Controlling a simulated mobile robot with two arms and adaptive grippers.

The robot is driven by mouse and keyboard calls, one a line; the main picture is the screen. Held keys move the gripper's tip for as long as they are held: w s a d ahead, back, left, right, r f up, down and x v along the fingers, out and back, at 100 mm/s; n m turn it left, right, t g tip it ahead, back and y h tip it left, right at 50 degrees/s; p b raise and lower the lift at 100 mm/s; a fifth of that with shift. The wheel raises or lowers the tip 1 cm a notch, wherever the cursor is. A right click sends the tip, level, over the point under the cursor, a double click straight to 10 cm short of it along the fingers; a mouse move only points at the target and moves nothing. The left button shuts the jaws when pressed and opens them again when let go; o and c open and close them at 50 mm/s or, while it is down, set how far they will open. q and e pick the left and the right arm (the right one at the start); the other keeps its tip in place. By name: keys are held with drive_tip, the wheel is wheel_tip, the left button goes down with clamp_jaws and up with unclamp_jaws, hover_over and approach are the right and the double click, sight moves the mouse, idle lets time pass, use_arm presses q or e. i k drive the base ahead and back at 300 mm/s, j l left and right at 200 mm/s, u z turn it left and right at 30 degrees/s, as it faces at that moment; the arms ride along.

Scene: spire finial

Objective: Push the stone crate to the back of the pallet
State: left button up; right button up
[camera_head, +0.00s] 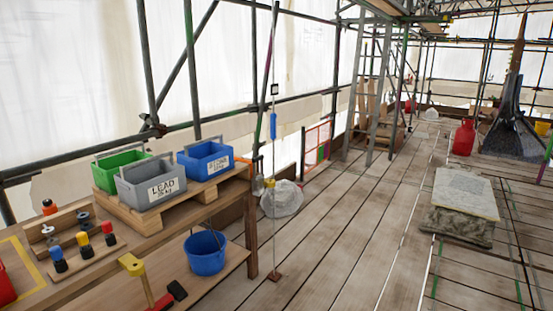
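The stone crate (196,170) is the blue open bin with a white label, whose small print seems to read stone. It sits upright on the right part of the wooden pallet (207,191). The pallet lies on a wooden bench. A grey crate (143,197) labelled LEAD stands on the pallet to the left of the blue one and nearer to me. A green crate (118,164) stands behind the grey one. Neither of my grippers is in view.
Capped bottles (83,246) stand at the bench's left. The plank floor is clear up to a stone block (458,207).

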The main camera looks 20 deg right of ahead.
sight(203, 160)
drive_tip(key=z, duration=0.2)
drive_tip(key=i+l, duration=0.5)
drive_tip(key=i+l+u, duration=0.15)
drive_tip(key=i+l, duration=0.35)
drive_tip(key=l, duration=0.15)
drive_tip(key=i+l, duration=0.5)
drive_tip(key=l, duration=0.15)
drive_tip(key=j+u, duration=0.05)
